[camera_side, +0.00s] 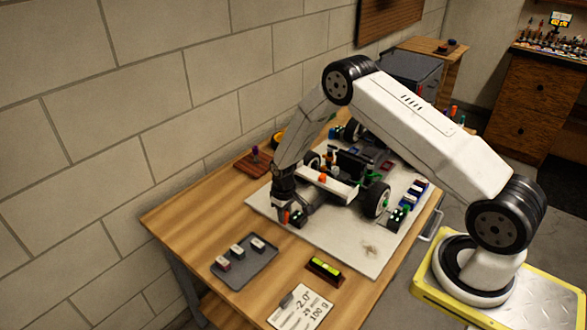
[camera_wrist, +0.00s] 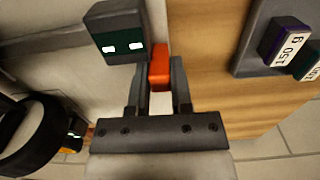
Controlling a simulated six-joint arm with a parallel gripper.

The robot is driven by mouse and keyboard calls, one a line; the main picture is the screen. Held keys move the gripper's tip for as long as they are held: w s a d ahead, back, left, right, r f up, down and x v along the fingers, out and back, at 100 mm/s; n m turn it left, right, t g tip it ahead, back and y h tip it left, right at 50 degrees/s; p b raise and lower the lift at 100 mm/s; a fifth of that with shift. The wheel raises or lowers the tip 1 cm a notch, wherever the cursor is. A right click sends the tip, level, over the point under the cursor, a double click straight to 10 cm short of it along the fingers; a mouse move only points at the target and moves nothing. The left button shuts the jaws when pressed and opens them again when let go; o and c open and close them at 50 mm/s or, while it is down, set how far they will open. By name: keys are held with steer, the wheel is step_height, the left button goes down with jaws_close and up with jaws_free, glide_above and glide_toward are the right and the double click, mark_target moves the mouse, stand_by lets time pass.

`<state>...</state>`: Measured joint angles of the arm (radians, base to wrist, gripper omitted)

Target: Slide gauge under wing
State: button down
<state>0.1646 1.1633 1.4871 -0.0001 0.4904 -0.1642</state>
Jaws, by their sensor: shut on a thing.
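An orange-red block, which looks like the gauge (camera_wrist: 160,68), is between the two fingers of my gripper (camera_wrist: 159,80) in the wrist view. My gripper is shut on it. In the side view the gripper (camera_side: 284,210) is low at the left edge of the white board, with a bit of orange (camera_side: 286,217) at its tip. The white wing (camera_side: 325,182) of the race car is at the car's near end, right of and apart from the gripper. The space under the wing is mostly hidden.
A dark box with a lit display (camera_wrist: 115,32) is close beside the gauge. A black wheel (camera_wrist: 25,135) is at lower left. A grey tray (camera_side: 245,266) of weights, a spirit level (camera_side: 325,269) and a white card (camera_side: 301,307) lie nearby. Bare board (camera_side: 345,240) lies before the car.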

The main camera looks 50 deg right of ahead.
stand_by(0.7)
steer(key=shift+d, duration=1.75)
steer(key=c, duration=0.5)
jaws_free()
steer(key=shift+r, duration=0.1)
steer(key=shift+r, duration=3.85)
